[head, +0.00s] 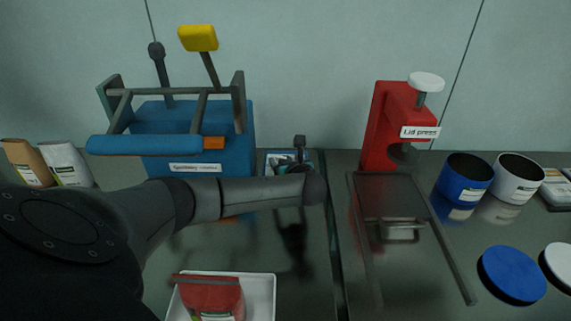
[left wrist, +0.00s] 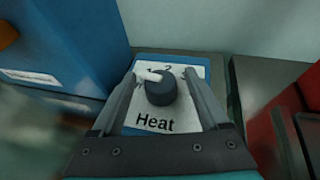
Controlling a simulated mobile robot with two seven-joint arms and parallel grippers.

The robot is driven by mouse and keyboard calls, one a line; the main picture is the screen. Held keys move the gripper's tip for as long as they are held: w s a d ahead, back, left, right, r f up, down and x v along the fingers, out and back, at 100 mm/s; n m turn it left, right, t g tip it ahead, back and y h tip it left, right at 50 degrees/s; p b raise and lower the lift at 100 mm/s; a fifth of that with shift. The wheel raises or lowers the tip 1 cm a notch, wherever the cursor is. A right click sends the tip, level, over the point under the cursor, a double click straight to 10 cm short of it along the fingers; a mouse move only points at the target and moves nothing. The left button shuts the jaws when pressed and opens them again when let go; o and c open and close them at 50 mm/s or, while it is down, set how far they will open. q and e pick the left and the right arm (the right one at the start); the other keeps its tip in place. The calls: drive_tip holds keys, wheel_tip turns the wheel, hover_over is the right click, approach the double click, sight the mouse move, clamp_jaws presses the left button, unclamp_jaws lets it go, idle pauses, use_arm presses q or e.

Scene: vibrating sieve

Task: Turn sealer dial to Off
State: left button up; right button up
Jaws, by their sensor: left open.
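The dial (left wrist: 161,90) is a dark round knob with a white pointer, on a pale plate (left wrist: 153,122) marked "Heat" with numbers along its far edge. The blue sealer (head: 200,130) stands left of the dial plate. In the head view my left gripper (head: 299,150) is small over the plate and largely hides the dial. My right gripper is not in view.
A red lid press (head: 385,125) stands to the right. A white tray (head: 261,296) with a red pouch (head: 212,295) lies in front, below my left arm. Blue and white tubs (head: 465,178) and a blue lid (head: 513,274) are at the right.

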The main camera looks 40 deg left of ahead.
use_arm(q)
drive_tip(key=shift+w+a+f, duration=0.2)
drive_tip(key=shift+a, duration=0.15)
clamp_jaws()
idle(0.5)
